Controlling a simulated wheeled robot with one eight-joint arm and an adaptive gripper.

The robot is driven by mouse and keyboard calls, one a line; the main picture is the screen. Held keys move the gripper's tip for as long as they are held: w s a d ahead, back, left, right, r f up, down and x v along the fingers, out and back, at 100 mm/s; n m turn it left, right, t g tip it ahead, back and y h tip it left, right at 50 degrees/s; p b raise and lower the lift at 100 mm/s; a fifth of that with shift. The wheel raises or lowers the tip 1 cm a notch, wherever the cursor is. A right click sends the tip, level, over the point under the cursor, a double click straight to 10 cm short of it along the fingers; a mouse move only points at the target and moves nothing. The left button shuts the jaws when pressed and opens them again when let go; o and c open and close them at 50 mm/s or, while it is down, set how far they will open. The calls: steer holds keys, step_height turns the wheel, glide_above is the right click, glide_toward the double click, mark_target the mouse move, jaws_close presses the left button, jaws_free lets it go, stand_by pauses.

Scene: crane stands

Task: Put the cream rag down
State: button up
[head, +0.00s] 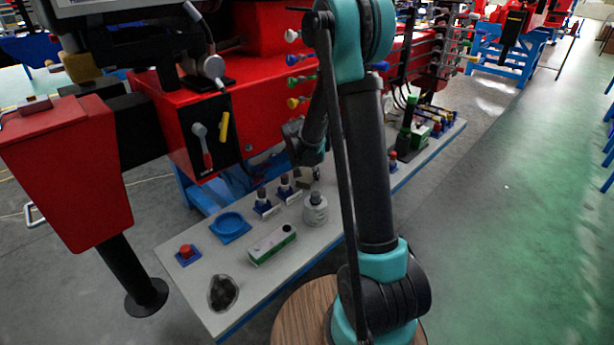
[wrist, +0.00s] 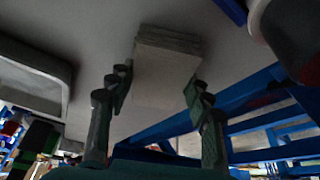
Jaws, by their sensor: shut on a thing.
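The cream rag (wrist: 166,70) is a folded, layered pad in the wrist view, between the two fingertips of my gripper (wrist: 158,88). My gripper is shut on it. In the head view my gripper (head: 304,160) hangs over the back part of the grey bench top (head: 205,262), partly hidden by my own arm. A small dull block at its tips, just behind the grey bottle, looks like the rag (head: 305,177). In the wrist view the pale bench surface (wrist: 85,30) lies behind the rag. I cannot tell whether the rag touches it.
On the bench stand a grey bottle (head: 315,208), a white and green box (head: 272,245), a blue dish (head: 230,227), a red button on a blue base (head: 187,254) and a dark lump (head: 223,292). The red crane cabinet (head: 195,110) rises behind. Bare bench shows between them.

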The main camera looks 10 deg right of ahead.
steer(key=shift+f, duration=0.2)
steer(key=o, duration=1.3)
steer(key=v, duration=1.2)
steer(key=shift+r, duration=0.2)
